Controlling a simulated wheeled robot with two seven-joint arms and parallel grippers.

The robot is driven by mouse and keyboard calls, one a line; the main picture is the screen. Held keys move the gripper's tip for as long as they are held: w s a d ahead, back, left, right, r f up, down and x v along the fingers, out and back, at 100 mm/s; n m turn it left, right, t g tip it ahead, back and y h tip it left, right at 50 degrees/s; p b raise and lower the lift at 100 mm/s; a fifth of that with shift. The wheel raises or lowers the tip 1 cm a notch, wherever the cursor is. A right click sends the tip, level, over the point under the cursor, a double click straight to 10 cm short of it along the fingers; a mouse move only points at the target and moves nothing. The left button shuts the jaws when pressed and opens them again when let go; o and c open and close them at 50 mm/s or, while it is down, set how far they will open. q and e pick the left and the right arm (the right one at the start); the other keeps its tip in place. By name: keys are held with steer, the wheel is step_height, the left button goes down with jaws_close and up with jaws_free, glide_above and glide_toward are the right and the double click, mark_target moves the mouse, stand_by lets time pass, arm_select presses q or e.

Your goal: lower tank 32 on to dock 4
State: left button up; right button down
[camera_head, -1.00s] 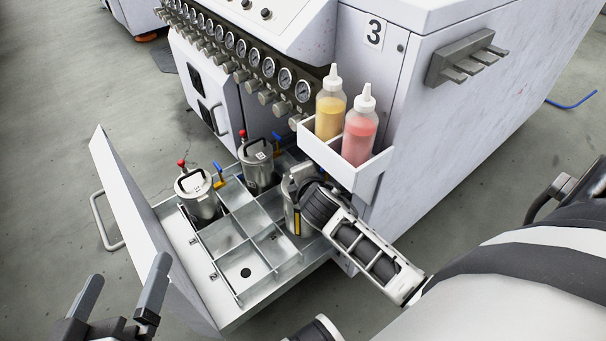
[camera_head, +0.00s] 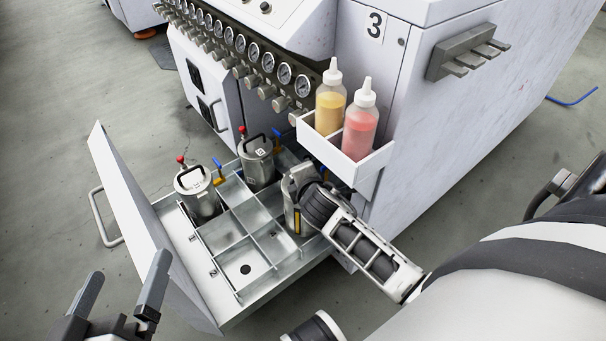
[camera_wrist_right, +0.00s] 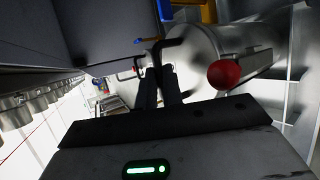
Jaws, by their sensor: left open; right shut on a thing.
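A metal tank (camera_head: 291,216) stands upright in or just above a right-hand compartment of the open drawer (camera_head: 235,318); its base is hidden, so I cannot tell if it touches the floor. Its number is not readable. My right gripper (camera_head: 299,184) is shut on its black handle, and the arm hides much of its top. In the right wrist view the fingers (camera_wrist_right: 160,85) grip the handle, beside the tank's steel body (camera_wrist_right: 205,55) and a red knob (camera_wrist_right: 224,74). My left gripper (camera_head: 122,280) is open and empty at lower left. Dock 4's label is not clearly readable.
Two other lidded tanks, a left one (camera_head: 197,198) and a back one (camera_head: 256,166), stand in the drawer. A white bin (camera_head: 345,160) with yellow and red bottles overhangs close behind my right gripper. The front compartments (camera_head: 245,268) are empty.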

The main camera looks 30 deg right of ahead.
arm_select(q)
steer(key=shift+f, duration=0.15)
arm_select(e)
steer(key=shift+w, duration=0.2)
stand_by(0.3)
steer(key=shift+f+b, duration=0.45)
steer(key=shift+f, duration=0.05)
arm_select(q)
steer(key=shift+f, duration=0.25)
arm_select(e)
steer(key=shift+f, duration=0.2)
arm_select(q)
steer(key=shift+b, duration=0.5)
arm_select(e)
steer(key=shift+f, duration=1.1)
